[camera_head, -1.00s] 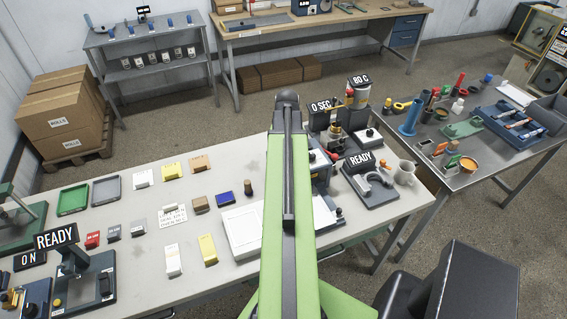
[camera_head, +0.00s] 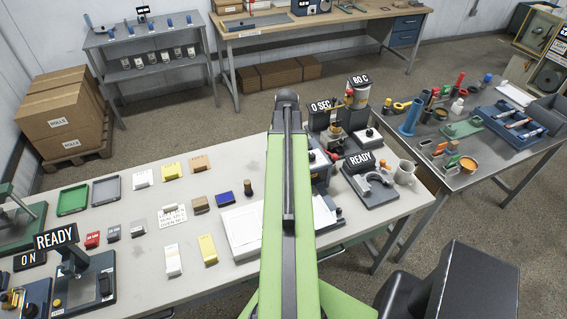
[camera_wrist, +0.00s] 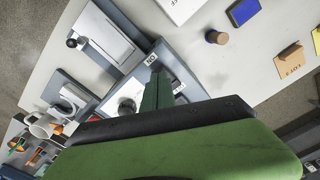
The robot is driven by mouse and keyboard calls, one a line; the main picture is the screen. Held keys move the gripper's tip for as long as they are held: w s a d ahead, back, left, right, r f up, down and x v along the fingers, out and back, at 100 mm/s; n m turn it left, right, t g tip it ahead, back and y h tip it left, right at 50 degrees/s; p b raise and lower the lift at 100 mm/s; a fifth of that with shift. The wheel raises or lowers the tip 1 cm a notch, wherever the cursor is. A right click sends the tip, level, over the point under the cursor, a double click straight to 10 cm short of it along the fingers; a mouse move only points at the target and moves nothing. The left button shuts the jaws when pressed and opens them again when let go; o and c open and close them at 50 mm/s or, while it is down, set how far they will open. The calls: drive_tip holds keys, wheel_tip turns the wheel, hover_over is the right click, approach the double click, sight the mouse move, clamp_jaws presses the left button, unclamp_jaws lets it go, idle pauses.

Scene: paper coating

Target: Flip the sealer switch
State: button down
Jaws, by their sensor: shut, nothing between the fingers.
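In the wrist view my gripper (camera_wrist: 159,78) shows as a dark green wedge beside a grey-blue device (camera_wrist: 138,70). Its fingers are shut and hold nothing. A small label (camera_wrist: 151,59) reading ON, seen upside down, sits at the fingertips' left, and a second label (camera_wrist: 178,87) is at their right. The switch itself is not clearly visible behind the fingers, so I cannot tell its position or whether I touch it. In the head view my green arm covers most of this device (camera_head: 322,180), and my gripper is hidden.
The long white table (camera_head: 140,222) carries trays, small boxes and a white pad (camera_head: 241,230). A machine under a READY sign (camera_head: 55,238) stands at left. A clamp-like device (camera_head: 372,188) and white mug (camera_head: 405,172) stand right of my arm. A metal table (camera_head: 490,165) is at right.

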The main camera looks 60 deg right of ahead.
drive_tip(key=shift+f+b, duration=1.1)
idle(0.4)
drive_tip(key=shift+r, duration=0.1)
wheel_tip(320, 180, up, 7)
drive_tip(key=p, duration=0.7)
